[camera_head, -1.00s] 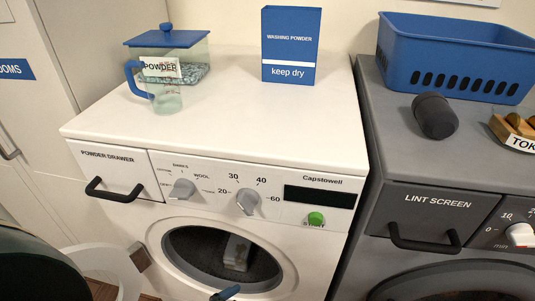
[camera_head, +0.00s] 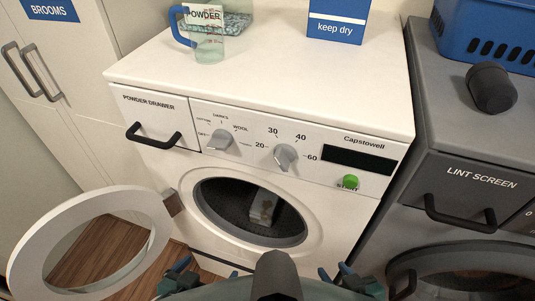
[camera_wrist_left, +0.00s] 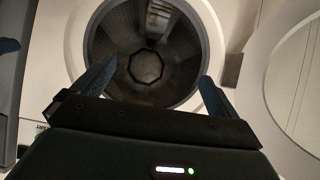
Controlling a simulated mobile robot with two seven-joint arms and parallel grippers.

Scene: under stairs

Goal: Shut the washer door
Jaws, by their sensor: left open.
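The white washer (camera_head: 330,215) stands in the middle. In the left wrist view the drum (camera_wrist_left: 145,60) lies beyond my fingers and the door ring (camera_wrist_left: 262,75) is at the right. My left gripper (camera_head: 207,271) is open and empty, low in front of the washer, apart from the door. My right gripper (camera_head: 334,272) is at the bottom edge, partly hidden; its jaw state is unclear.
A grey dryer (camera_head: 420,180) stands close on the right. White cupboards (camera_head: 75,110) are at the left. The powder drawer handle (camera_head: 153,138) juts from the washer front. A powder jug (camera_head: 205,38) and a blue box (camera_head: 338,20) stand on the washer. Wooden floor shows below the door.

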